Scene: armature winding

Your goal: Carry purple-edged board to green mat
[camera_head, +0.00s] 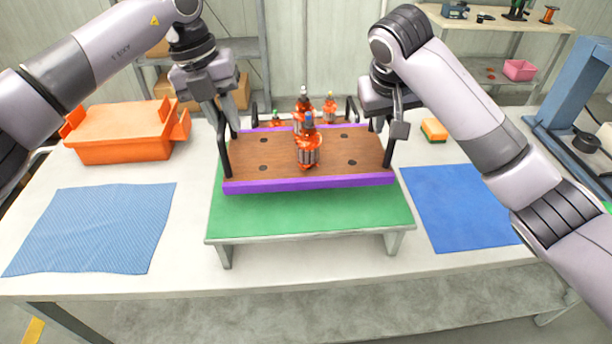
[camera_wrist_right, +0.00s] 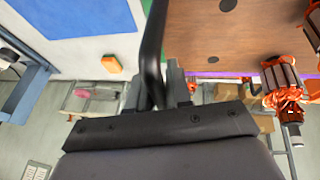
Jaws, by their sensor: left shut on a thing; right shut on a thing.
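The purple-edged board (camera_head: 280,165) has a brown wooden top with several dark holes and a black handle at each end. It is over the green mat (camera_head: 310,215), which covers a low raised stand. I cannot tell whether the board touches the mat. An orange armature with a blue tip (camera_head: 308,148) stands upright on the board. My left gripper (camera_head: 227,122) is shut on the left handle. My right gripper (camera_head: 389,122) is shut on the right handle, and the handle (camera_wrist_right: 153,50) runs up from its jaws in the right wrist view.
More armatures (camera_head: 303,105) show at the board's far edge. An orange bin (camera_head: 120,145) and light blue cloth (camera_head: 95,225) lie left; a blue mat (camera_head: 455,205) and yellow-orange sponge (camera_head: 434,130) lie right. The white table's front strip is clear.

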